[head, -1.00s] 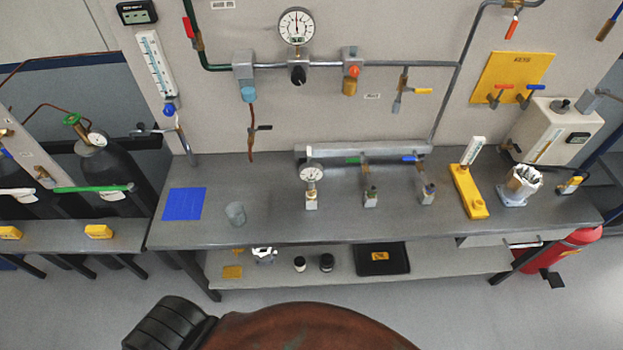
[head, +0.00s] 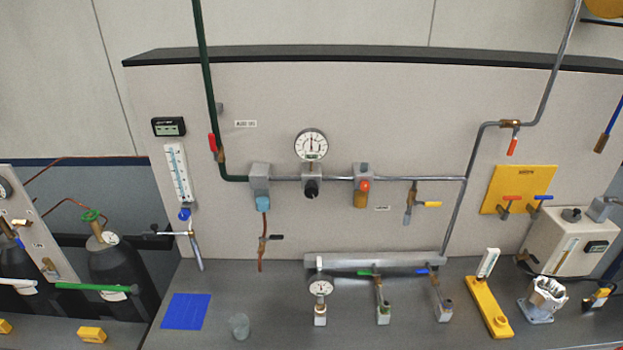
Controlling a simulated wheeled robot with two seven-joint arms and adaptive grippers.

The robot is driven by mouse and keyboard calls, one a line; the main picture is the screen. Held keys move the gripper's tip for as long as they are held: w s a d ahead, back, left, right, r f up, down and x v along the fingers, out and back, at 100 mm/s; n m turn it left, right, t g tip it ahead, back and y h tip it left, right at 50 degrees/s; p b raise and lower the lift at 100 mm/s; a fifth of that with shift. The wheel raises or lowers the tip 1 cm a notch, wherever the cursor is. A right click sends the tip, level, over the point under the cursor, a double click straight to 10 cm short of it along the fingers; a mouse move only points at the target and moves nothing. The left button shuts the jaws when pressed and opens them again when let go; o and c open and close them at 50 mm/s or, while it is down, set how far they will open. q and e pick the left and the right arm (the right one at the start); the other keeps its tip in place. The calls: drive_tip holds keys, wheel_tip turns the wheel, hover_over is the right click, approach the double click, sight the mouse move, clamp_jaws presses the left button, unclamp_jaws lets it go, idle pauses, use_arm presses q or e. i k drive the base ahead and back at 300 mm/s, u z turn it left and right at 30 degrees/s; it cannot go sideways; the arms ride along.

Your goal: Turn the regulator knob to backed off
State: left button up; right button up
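The regulator knob is most likely the black knob (head: 312,188) under the regulator body on the wall panel, below a round white dial gauge (head: 311,145). The knob's turn position is too small to read. It sits on a grey horizontal pipe between a filter with a blue bowl (head: 263,203) and a unit with an orange top and brass bowl (head: 361,198). Neither of my grippers shows in the head view, and nothing touches the knob.
The grey bench (head: 255,285) runs below the panel. On it are a blue mat (head: 185,311), a clear cup (head: 239,326), a manifold (head: 372,261) with a small gauge (head: 320,287), and a yellow stand (head: 489,307). A red-handled valve (head: 213,143) is on the green pipe. Gas cylinders stand at left.

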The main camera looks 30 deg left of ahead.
sight(310, 189)
drive_tip(key=u, duration=0.35)
drive_tip(key=k, duration=1.05)
drive_tip(key=u, duration=1.5)
drive_tip(key=i, duration=0.75)
drive_tip(key=z, duration=0.65)
drive_tip(key=i, duration=0.8)
drive_tip(key=z, duration=0.75)
